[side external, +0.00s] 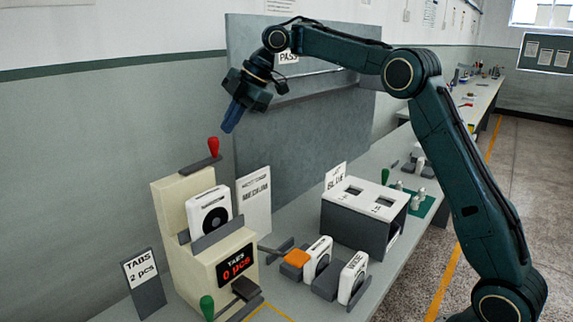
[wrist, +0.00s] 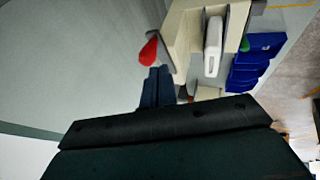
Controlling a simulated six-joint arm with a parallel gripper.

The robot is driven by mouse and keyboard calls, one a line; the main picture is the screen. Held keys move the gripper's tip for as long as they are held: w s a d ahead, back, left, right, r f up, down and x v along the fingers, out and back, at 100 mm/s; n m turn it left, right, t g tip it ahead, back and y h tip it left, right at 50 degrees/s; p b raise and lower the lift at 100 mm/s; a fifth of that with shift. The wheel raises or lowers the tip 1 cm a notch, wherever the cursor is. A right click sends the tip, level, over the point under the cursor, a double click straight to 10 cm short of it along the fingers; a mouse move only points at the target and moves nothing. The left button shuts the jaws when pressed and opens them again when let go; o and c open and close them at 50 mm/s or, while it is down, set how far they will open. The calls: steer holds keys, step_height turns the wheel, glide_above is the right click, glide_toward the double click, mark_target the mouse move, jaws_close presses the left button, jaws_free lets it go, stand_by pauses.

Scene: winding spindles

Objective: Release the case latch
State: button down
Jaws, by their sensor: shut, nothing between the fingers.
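A beige machine (side external: 175,235) stands on the bench, with a white case (side external: 209,211) with a black round face seated upright in its front. A red-handled lever (side external: 213,147) rises from a dark bar at the machine's top; its red handle also shows in the wrist view (wrist: 149,50). A green-handled lever (side external: 207,306) is at the machine's lower front. My gripper (side external: 230,127) points down, shut and empty, above and slightly right of the red handle, apart from it. In the wrist view my blue fingers (wrist: 157,86) are together. I cannot tell which part is the case latch.
A grey upright panel (side external: 300,140) stands behind the machine.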

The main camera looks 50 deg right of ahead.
steer(key=s+d+r, duration=0.1)
steer(key=s+d, duration=0.8)
steer(key=shift+s+r, duration=0.25)
steer(key=shift+r, duration=0.05)
stand_by(0.6)
steer(key=s+a+m+h, duration=0.2)
steer(key=s+a+m, duration=0.7)
steer(key=s, duration=0.5)
steer(key=s+f+m+h, duration=0.1)
steer(key=s+f+m, duration=0.3)
steer(key=s, duration=0.4)
steer(key=s+d+f+m+t+h, duration=0.1)
steer(key=s+f+m, duration=0.3)
steer(key=s, duration=0.4)
steer(key=shift+s+d+f+m, duration=0.25)
steer(key=shift+d+f+m, duration=0.05)
steer(key=shift+f, duration=0.55)
